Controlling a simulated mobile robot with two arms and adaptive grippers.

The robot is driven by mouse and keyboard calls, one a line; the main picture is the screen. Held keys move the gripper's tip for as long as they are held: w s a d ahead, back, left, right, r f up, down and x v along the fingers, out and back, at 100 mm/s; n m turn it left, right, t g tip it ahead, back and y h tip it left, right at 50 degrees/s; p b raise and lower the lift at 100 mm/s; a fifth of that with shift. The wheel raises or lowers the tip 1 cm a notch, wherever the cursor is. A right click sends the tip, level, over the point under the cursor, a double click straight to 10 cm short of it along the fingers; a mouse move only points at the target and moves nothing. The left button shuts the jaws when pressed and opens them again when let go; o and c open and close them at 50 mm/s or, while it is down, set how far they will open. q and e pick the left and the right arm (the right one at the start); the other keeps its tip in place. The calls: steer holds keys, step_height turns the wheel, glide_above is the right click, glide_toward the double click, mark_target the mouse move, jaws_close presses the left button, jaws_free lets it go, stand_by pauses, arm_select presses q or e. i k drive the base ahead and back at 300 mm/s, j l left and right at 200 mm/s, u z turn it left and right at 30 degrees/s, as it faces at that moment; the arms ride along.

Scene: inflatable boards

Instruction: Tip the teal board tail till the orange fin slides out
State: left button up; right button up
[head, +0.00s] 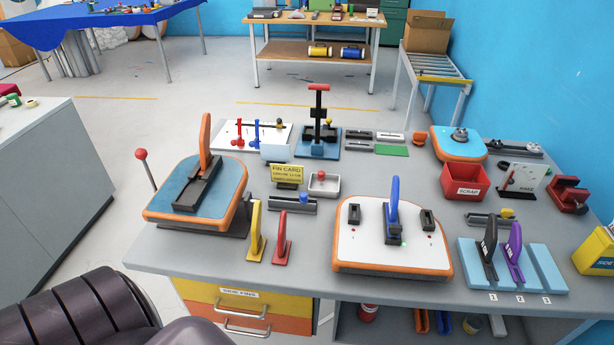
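The teal board tail (227,175) has an orange rim and rests on a dark stand (225,226) at the left of the grey bench. The orange fin (205,143) stands upright in the black fin box (196,190) on the board. A thin lever with a red knob (141,154) rises beside the board's left edge. Neither of my grippers is in view; a dark part of my own body fills the lower left corner.
A white board tail (375,240) with a blue fin (394,205) lies right of centre. Yellow (256,230) and red (281,240) fins stand at the front edge. A light-blue rack (545,270) holds black and purple fins. A red scrap bin (465,183) stands behind it.

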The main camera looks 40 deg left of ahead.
mark_target(210, 201)
steer(key=u, duration=1.95)
steer(key=k+j+z, duration=0.25)
steer(key=i+l, duration=0.1)
steer(key=i, duration=0.4)
